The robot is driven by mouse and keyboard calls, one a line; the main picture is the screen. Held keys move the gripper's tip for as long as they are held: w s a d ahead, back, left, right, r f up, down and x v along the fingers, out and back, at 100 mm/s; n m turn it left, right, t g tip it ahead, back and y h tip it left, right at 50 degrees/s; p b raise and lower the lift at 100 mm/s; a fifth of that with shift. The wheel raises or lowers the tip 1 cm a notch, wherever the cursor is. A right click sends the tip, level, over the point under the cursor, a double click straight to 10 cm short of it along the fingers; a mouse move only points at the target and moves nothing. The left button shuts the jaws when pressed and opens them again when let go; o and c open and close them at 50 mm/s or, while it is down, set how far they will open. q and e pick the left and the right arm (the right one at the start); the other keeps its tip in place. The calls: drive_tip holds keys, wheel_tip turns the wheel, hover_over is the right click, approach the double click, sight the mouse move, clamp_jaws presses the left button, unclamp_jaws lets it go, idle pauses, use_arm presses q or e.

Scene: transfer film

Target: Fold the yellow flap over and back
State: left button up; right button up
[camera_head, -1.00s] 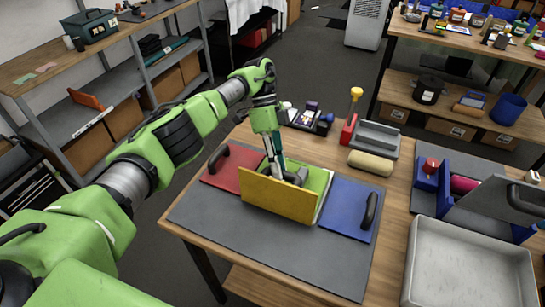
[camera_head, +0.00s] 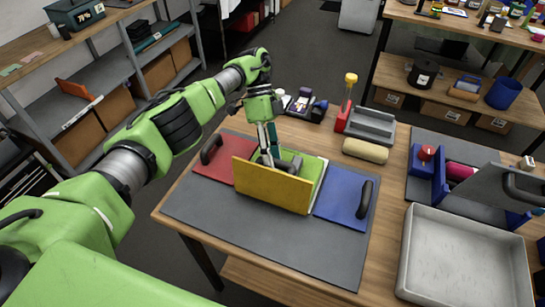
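The yellow flap (camera_head: 272,186) stands up at a steep tilt along the front edge of the green panel (camera_head: 309,172), between the red flap (camera_head: 213,165) with its black handle and the blue flap (camera_head: 343,197) with its black handle. All sit on a dark grey mat (camera_head: 262,236) on the wooden table. My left gripper (camera_head: 270,158) points down right behind the yellow flap's upper edge. The flap hides the fingertips' lower part, so I cannot tell whether they are shut on its handle. My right gripper is not in view.
A beige roller (camera_head: 365,150) and a grey block holder (camera_head: 370,125) with a yellow-knobbed tool lie behind the flaps. To the right are a blue fixture (camera_head: 440,180) with a pink roll and an empty grey tray (camera_head: 465,262). The front mat is clear.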

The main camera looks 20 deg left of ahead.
use_arm(q)
drive_tip(key=shift+r, duration=0.15)
wheel_tip(320, 180, up, 10)
drive_tip(key=shift+f, duration=0.15)
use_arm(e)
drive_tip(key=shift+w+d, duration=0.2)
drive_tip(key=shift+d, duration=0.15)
